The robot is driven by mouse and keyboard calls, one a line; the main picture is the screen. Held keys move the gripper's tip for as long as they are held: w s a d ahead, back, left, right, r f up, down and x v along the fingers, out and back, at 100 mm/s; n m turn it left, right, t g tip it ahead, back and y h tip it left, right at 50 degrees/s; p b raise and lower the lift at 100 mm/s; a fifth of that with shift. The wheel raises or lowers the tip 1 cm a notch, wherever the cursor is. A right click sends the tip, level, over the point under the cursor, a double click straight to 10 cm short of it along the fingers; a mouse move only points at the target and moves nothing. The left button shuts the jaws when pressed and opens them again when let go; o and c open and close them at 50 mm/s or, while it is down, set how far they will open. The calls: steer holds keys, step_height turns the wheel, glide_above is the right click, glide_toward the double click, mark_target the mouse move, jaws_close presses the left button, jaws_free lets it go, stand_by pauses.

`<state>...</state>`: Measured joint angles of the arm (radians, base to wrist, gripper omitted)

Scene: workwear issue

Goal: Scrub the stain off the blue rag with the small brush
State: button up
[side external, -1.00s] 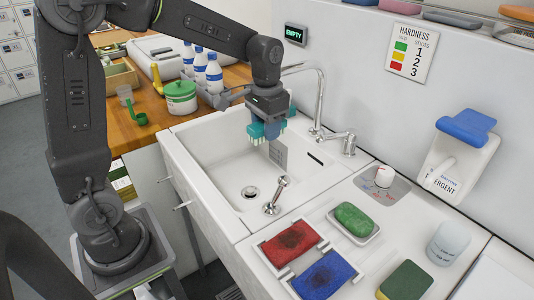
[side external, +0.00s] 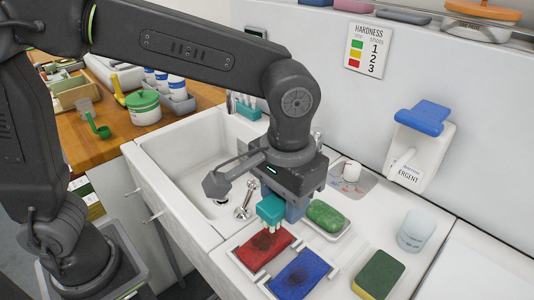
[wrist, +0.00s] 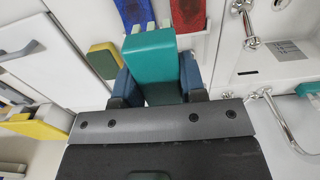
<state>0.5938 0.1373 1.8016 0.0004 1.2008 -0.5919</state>
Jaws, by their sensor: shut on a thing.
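The blue rag (side external: 312,268) lies flat on the right side of the counter, with a dark stain on it. Its end shows at the top of the wrist view (wrist: 133,12). My gripper (side external: 284,207) is shut on a teal brush (side external: 269,208), which shows between the blue fingers in the wrist view (wrist: 152,58). Its pale bristles point down near the far edge of the red rag (side external: 262,247); whether they touch anything is unclear. The red rag lies left of the blue one and also has a dark stain.
A green soap bar (side external: 325,215) sits in a dish right of my gripper. A sponge (side external: 379,273) and a white cup (side external: 417,230) stand further right. The sink (side external: 185,160) is to the left. Another teal brush (side external: 247,111) is at the back near the wall.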

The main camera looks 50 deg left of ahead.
glide_above(282, 292)
steer(key=shift+a+f, duration=0.1)
steer(key=shift+f, duration=5.85)
steer(key=shift+w+f, duration=0.45)
steer(key=shift+f, duration=0.1)
steer(key=shift+w, duration=2.7)
steer(key=shift+s, duration=3.15)
step_height(282, 292, up, 8)
steer(key=shift+r, duration=0.1)
